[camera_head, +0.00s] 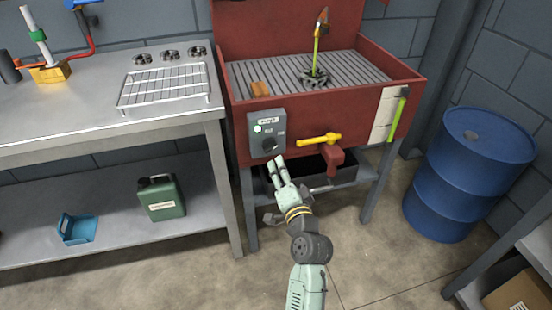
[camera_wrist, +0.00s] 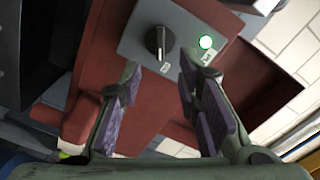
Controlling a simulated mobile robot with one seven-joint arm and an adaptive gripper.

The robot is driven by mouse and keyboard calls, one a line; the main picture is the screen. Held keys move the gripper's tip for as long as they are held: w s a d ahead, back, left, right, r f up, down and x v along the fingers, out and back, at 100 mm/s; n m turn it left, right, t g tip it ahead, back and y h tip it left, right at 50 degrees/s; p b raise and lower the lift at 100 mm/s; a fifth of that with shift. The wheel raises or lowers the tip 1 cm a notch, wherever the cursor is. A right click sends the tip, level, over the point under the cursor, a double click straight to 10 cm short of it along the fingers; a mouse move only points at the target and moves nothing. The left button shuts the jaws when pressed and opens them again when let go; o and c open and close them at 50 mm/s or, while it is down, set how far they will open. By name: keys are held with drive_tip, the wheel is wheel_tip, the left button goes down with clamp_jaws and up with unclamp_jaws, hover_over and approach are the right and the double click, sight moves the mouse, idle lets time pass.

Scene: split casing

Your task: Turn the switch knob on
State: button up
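The switch knob (camera_wrist: 159,43) is a black rotary knob on a grey switch box (camera_head: 267,134) fixed to the front of the red sink basin. In the head view the knob (camera_head: 270,145) is dark and small. My gripper (camera_head: 277,162) is just below and in front of the box. In the wrist view my gripper (camera_wrist: 160,82) has its two fingers spread apart with nothing between them. The knob lies beyond the fingertips, apart from them.
A yellow-handled valve (camera_head: 320,140) and a red outlet pipe (camera_head: 332,160) stick out right of the box. A steel workbench (camera_head: 60,122) stands at left with a wire rack (camera_head: 164,88). A blue drum (camera_head: 468,170) stands at right. The floor in front is clear.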

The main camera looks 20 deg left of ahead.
drive_tip(key=v, duration=0.4)
idle(0.4)
